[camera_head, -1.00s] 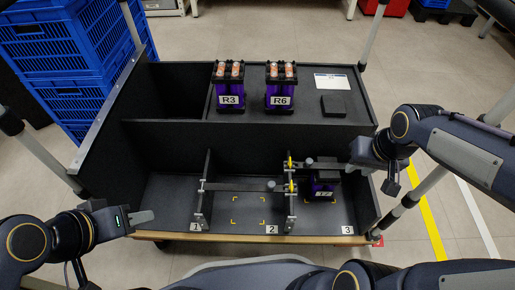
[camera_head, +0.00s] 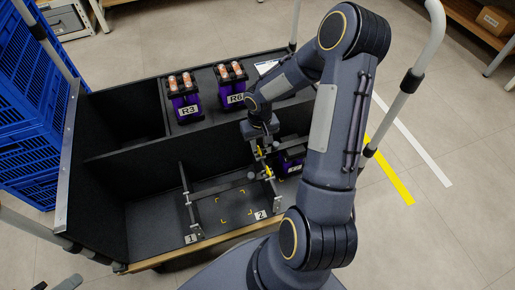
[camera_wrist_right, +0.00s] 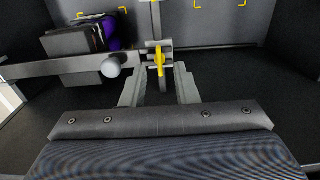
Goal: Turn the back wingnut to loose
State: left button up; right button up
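The back wingnut (camera_wrist_right: 159,58) is yellow and sits on the post between bays 2 and 3; it also shows in the head view (camera_head: 260,150). The front yellow wingnut (camera_head: 268,172) is nearer me on the same divider. My right gripper (camera_wrist_right: 158,84) reaches down from the back side. Its two grey fingers are apart, one on each side of the back wingnut's near end; I cannot tell whether they touch it.
A grey clamp bar with a round knob (camera_wrist_right: 112,66) lies beside the wingnut. A purple module (camera_head: 291,157) sits in the right bay. Modules R3 (camera_head: 186,103) and R6 (camera_head: 233,90) stand on the rear shelf. The middle bay, with yellow corner marks, is empty.

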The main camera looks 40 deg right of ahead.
aim_at(260, 151)
jog(key=shift+f+b, duration=0.3)
jog(key=shift+f, duration=0.95)
grip_shut()
